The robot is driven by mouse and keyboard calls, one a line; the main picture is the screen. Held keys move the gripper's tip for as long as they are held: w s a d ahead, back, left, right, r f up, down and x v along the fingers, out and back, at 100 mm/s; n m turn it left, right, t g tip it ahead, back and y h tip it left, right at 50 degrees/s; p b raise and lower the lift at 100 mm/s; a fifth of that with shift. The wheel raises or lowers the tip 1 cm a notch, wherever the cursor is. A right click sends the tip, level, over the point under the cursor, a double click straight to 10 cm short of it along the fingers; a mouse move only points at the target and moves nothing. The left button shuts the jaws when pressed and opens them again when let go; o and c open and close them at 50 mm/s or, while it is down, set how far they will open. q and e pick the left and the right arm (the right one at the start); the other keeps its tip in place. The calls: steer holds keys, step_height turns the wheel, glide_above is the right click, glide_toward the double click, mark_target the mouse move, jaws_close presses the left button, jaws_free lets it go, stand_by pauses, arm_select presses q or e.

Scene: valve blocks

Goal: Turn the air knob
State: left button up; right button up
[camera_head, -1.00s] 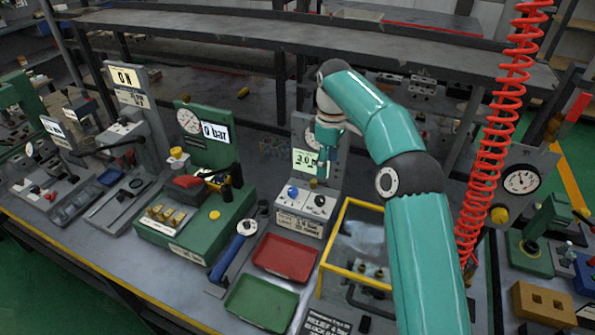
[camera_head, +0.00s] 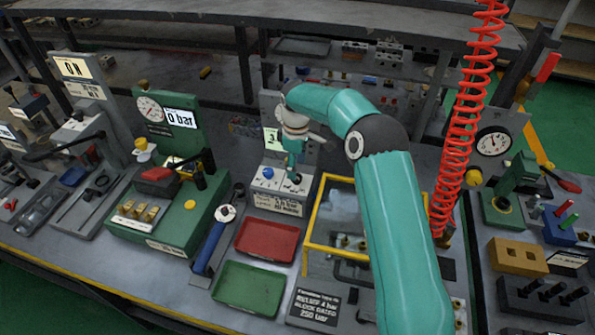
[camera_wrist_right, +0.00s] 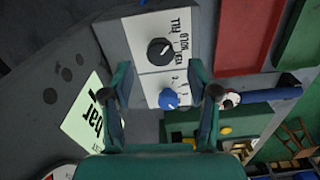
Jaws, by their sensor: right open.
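A grey-white control box (camera_head: 277,202) stands beyond the red tray. On its top are a blue knob (camera_head: 268,173) and a black knob (camera_head: 294,178). In the right wrist view the black knob (camera_wrist_right: 160,51) has VEN, HOLD and FILL lettering around it, and the blue knob (camera_wrist_right: 168,99) sits on the neighbouring panel. I cannot tell which is called the air knob. My right gripper (camera_wrist_right: 174,93) is open and empty, pointing down at the box, its fingers on either side of the blue knob in that view. Contact is not clear. My left gripper is out of view.
A pale green display (camera_head: 272,139) on a grey upright stands behind the box. A red tray (camera_head: 265,240), green tray (camera_head: 248,288) and yellow-framed bin (camera_head: 314,247) lie in front. A blue-handled tool (camera_head: 213,244) is left; a red coiled hose (camera_head: 465,120) hangs right.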

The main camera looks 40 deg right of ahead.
mark_target(297, 180)
steer(key=shift+f+p, duration=0.3)
steer(key=shift+f, duration=1.6)
jaws_close()
